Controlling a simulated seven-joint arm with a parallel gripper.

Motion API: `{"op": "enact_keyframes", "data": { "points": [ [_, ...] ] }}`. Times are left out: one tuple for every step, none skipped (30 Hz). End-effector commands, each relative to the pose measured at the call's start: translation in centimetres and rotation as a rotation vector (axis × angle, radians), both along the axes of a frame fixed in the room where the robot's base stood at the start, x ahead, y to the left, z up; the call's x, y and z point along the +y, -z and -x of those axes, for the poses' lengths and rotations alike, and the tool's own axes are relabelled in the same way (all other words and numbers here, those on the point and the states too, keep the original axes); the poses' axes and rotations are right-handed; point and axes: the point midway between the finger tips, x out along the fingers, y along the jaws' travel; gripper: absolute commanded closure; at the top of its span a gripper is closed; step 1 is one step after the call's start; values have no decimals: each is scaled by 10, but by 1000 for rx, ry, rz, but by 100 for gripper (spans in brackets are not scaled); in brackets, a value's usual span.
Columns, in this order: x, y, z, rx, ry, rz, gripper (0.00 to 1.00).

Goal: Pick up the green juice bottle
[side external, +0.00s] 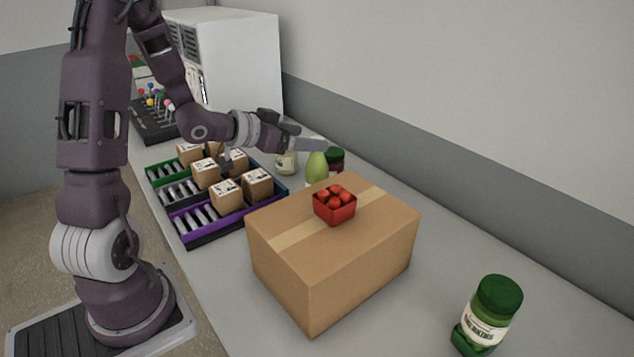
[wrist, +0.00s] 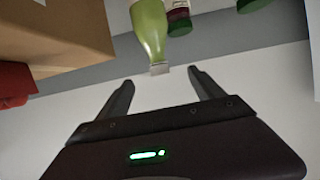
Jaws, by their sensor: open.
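The light green bottle (side external: 316,167), which I take as the green juice bottle, stands upright on the counter behind the cardboard box. Its lower part is hidden by the box in the side view. My gripper (side external: 318,144) is open and empty, reaching out sideways by the bottle's top. In the wrist view the green bottle (wrist: 149,28) appears upside down, its pale cap just beyond the gap between the open fingers of my gripper (wrist: 160,78). The fingers appear apart from it.
A dark jar with a green lid (side external: 335,158) stands close beside the bottle. A pale green jar (side external: 287,162) is to its left. The cardboard box (side external: 283,268) carries a red fruit basket (side external: 335,207). Racks hold small boxes (side external: 226,192).

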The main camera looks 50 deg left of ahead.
Motion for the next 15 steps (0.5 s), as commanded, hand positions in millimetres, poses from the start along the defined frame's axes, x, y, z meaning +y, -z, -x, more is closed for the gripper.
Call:
{"op": "enact_keyframes", "data": {
  "points": [
    [-1,22,1,13,-2,11,23],
    [-1,33,1,12,-1,9,23],
    [-1,47,1,12,-1,6,23],
    [-1,58,1,12,-1,6,23],
    [-1,66,1,11,-1,4,23],
    [-1,77,1,9,-1,2,23],
    [0,83,1,8,0,1,23],
    [0,88,0,6,-1,-1,23],
    [0,93,0,3,0,-2,23],
    [0,95,-1,2,1,-5,23],
    [0,97,-3,1,2,-7,23],
    [0,99,-7,0,3,-7,23],
    [0,100,-11,-1,2,-8,23],
    [0,101,-15,-2,3,-8,23],
    [0,102,-21,-3,4,-8,23]
  ]
}}
